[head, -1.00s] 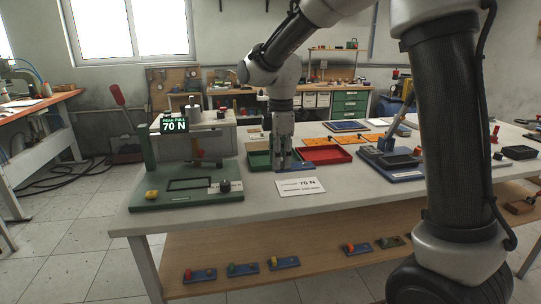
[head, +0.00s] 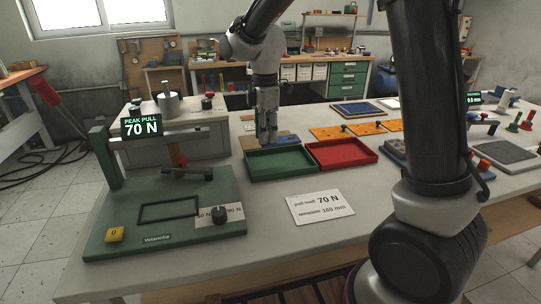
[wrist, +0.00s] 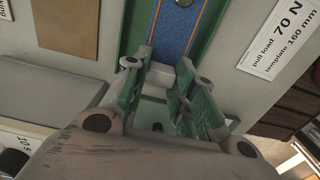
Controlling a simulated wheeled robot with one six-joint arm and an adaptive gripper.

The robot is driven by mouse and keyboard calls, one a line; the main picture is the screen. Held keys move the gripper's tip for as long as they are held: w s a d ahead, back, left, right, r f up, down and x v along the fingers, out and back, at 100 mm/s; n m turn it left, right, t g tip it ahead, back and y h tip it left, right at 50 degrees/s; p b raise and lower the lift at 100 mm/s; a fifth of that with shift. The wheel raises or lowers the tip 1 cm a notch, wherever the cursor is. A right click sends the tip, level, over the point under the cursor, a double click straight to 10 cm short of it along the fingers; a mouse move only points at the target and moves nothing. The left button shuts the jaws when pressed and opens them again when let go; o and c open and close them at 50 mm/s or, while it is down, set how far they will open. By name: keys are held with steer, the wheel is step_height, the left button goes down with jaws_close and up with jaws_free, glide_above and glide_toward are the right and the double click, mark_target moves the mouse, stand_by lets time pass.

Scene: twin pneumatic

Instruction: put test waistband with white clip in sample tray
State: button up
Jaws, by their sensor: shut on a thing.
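My gripper (head: 266,141) is shut at the back edge of the green tray (head: 279,171). In the wrist view its fingertips (wrist: 157,66) close on a white piece, which I take as the white clip (wrist: 152,53). A blue band with orange lines, the waistband (wrist: 184,28), runs away from the clip with green tray surface on both sides. A blue strip (head: 287,138) also shows beside my fingertips in the head view. I cannot tell whether the band touches the tray. A red tray (head: 343,163) stands right of the green one.
A green test stand (head: 165,225) with a 70 N display (head: 141,127) stands at left. A white card (head: 320,207) lies in front of the trays. Orange plates (head: 366,128) lie behind the red tray. The table front around the card is clear.

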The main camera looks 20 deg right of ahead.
mark_target(266, 166)
step_height(266, 166, down, 8)
steer(key=shift+r, duration=0.25)
steer(key=o, duration=1)
steer(key=shift+f, duration=0.1)
step_height(266, 166, up, 12)
steer(key=shift+s+d+r, duration=0.1)
steer(key=shift+r, duration=0.1)
steer(key=s+d+r+m+t, duration=0.1)
steer(key=s+d+r+m, duration=0.3)
steer(key=s+d+m, duration=0.15)
steer(key=s+d+r+m+t, duration=0.1)
steer(key=s+d+r+m, duration=0.25)
steer(key=s+d, duration=0.35)
steer(key=s+d+m, duration=0.2)
steer(key=s+m, duration=0.1)
steer(key=s, duration=0.1)
steer(key=s+d+f+m+t, duration=0.1)
steer(key=s+d+m, duration=0.1)
steer(key=s, duration=0.3)
steer(key=s+d+f+m+t, duration=0.1)
steer(key=s+d+m, duration=0.1)
steer(key=s+m, duration=0.2)
steer(key=shift+s+d+f, duration=0.15)
steer(key=shift+s+d, duration=0.05)
